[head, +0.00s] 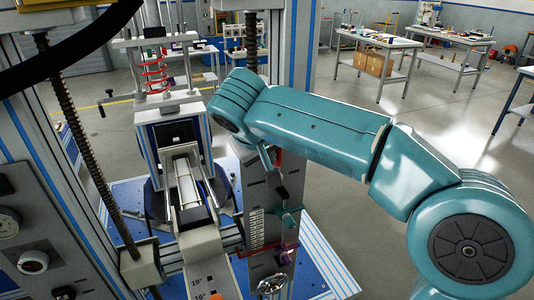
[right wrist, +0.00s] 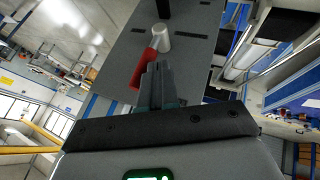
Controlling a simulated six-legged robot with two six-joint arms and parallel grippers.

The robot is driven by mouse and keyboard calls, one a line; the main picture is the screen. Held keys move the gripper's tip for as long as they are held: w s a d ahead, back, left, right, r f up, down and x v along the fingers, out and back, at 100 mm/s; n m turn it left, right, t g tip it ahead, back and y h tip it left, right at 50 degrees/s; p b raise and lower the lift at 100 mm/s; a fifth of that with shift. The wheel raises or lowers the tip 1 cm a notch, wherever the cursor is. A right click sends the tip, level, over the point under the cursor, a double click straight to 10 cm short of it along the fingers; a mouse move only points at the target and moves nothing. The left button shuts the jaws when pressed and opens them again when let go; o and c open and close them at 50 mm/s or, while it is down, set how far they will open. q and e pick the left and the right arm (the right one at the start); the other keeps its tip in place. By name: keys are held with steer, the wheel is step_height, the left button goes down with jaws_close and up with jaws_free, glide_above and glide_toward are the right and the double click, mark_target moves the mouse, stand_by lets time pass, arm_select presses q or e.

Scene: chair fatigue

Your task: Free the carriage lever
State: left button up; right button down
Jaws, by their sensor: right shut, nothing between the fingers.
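A red lever handle (head: 278,155) sits on the upper part of the grey upright panel (head: 258,212), partly hidden behind my right arm in the head view. In the right wrist view the red handle (right wrist: 145,68) slants down from a pale round hub (right wrist: 160,38) on a grey plate. My right gripper (right wrist: 160,72) is shut and empty, its fingertips close beside the red handle; I cannot tell whether they touch. In the head view the right gripper (head: 268,160) is small beneath the teal wrist, in front of the panel. My left gripper is out of view.
Lower on the panel are a teal lever (head: 291,211) and a purple knob (head: 289,256). A threaded rod (head: 75,125) and gauges stand at the left. A grey carriage (head: 187,185) occupies the middle. Workbenches (head: 375,50) stand far behind, with open floor between.

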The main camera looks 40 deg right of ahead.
mark_target(281, 151)
steer(key=shift+d+r+y, duration=0.2)
steer(key=shift+d+y, duration=0.25)
steer(key=shift+y, duration=0.15)
steer(key=shift+s+d+r+m+t+y+p, duration=0.15)
steer(key=shift+s+d+m+y+p, duration=0.1)
steer(key=shift+d+y, duration=0.35)
steer(key=shift+s+d+r+m+t+y+p, duration=0.15)
steer(key=shift+d+m+y, duration=0.1)
steer(key=shift+d+y, duration=0.35)
steer(key=s+d+f+m+t+y+b, duration=0.1)
steer(key=d+f+m+t+y+b, duration=0.2)
steer(key=d+y, duration=0.5)
steer(key=shift+s+f+t+y+b, duration=0.45)
steer(key=shift+f+y+b, duration=0.8)
steer(key=shift+f+y, duration=0.4)
